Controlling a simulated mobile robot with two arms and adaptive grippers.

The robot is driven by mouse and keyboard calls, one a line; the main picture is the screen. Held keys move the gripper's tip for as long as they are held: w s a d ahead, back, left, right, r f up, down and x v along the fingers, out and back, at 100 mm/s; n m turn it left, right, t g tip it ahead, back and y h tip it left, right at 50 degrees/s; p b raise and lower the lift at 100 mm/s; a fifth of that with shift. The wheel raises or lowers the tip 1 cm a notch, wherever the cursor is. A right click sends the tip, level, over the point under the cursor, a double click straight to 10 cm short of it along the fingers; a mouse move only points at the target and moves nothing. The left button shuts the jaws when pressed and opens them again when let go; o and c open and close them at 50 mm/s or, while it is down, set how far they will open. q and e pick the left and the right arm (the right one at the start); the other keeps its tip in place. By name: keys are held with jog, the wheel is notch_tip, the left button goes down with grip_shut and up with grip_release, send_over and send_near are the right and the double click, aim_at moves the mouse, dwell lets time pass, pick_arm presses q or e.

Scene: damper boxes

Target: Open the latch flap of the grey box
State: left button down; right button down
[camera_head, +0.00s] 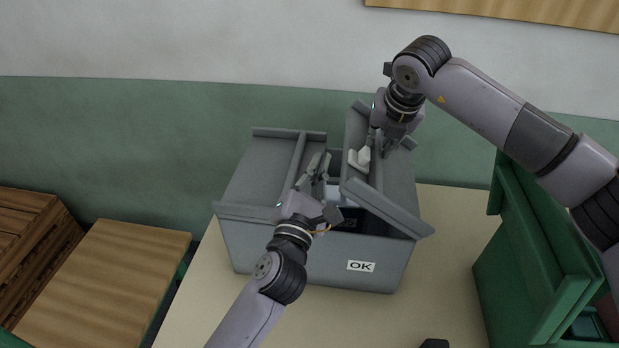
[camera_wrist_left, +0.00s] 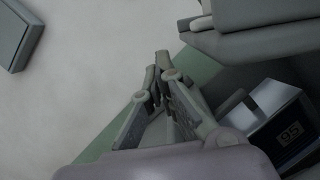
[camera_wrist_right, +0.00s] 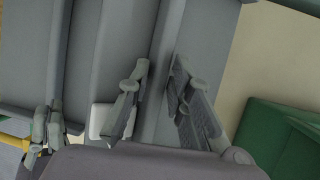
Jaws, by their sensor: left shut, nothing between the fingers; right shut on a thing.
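The grey box (camera_head: 310,257) with an OK label stands on the table. Its left flap (camera_head: 262,168) lies flat across the top. Its right flap (camera_head: 386,208) is tilted up, opening a gap in the middle. My right gripper (camera_head: 384,150) is shut on the long rib of the right flap; the rib runs between its fingers in the right wrist view (camera_wrist_right: 160,75). A white knob (camera_head: 361,157) sits on that flap beside the gripper. My left gripper (camera_head: 320,163) is shut and empty at the gap, beside the raised flap. Its fingertips meet in the left wrist view (camera_wrist_left: 162,75).
A light device with a small display (camera_wrist_left: 285,125) sits inside the grey box. A green box (camera_head: 530,265) stands close on the right, under my right arm. Wooden crates (camera_head: 125,265) are at the left. The table front (camera_head: 330,320) is mostly clear.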

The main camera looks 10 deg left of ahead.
pick_arm(q)
jog(key=shift+w, duration=0.1)
pick_arm(e)
jog(key=shift+d+f, duration=0.55)
jog(key=shift+d, duration=0.05)
jog(key=c, duration=1.9)
grip_release()
jog(key=o, duration=0.3)
jog(key=shift+d, duration=0.25)
pick_arm(q)
jog(key=shift+d+r, duration=0.6)
jog(key=shift+d, duration=0.1)
pick_arm(e)
jog(key=shift+o, duration=0.2)
pick_arm(q)
jog(key=shift+a, duration=0.1)
pick_arm(e)
jog(key=shift+a, duration=0.15)
